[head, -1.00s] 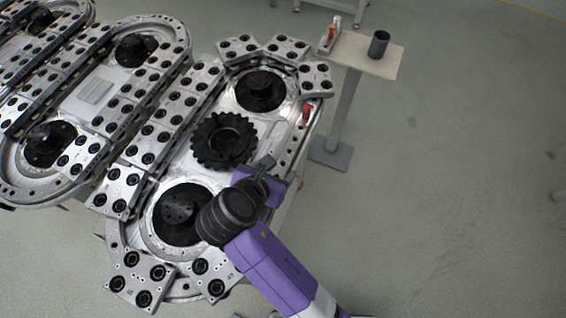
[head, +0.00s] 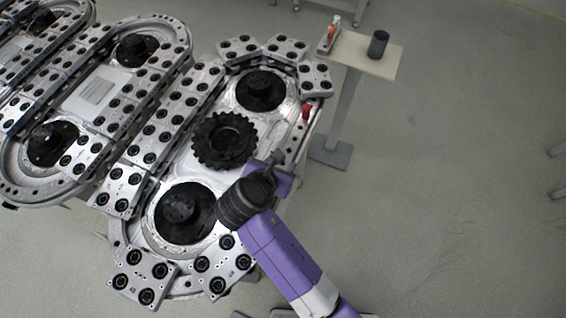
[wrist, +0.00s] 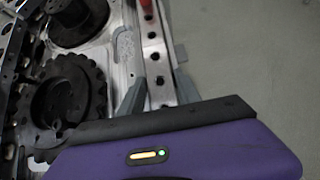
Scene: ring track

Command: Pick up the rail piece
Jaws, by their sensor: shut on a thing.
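The rail piece (wrist: 153,50) is a narrow silver bar with a row of dark holes, lying along the right side of the near ring track (head: 150,240). In the head view the rail piece (head: 297,137) runs below a small red part. My gripper (head: 272,165) is over its near end. In the wrist view my gripper (wrist: 160,88) has one grey finger on each side of the bar and is shut on it. The bar's near end is hidden behind the purple gripper body. I cannot tell whether the bar is raised off the track.
A black toothed wheel (head: 224,140) sits left of my gripper. The red part (head: 306,112) is by the rail's far end. Several carriage plates (head: 145,276) ride the track. A small stand (head: 370,55) holds a dark cup (head: 378,44).

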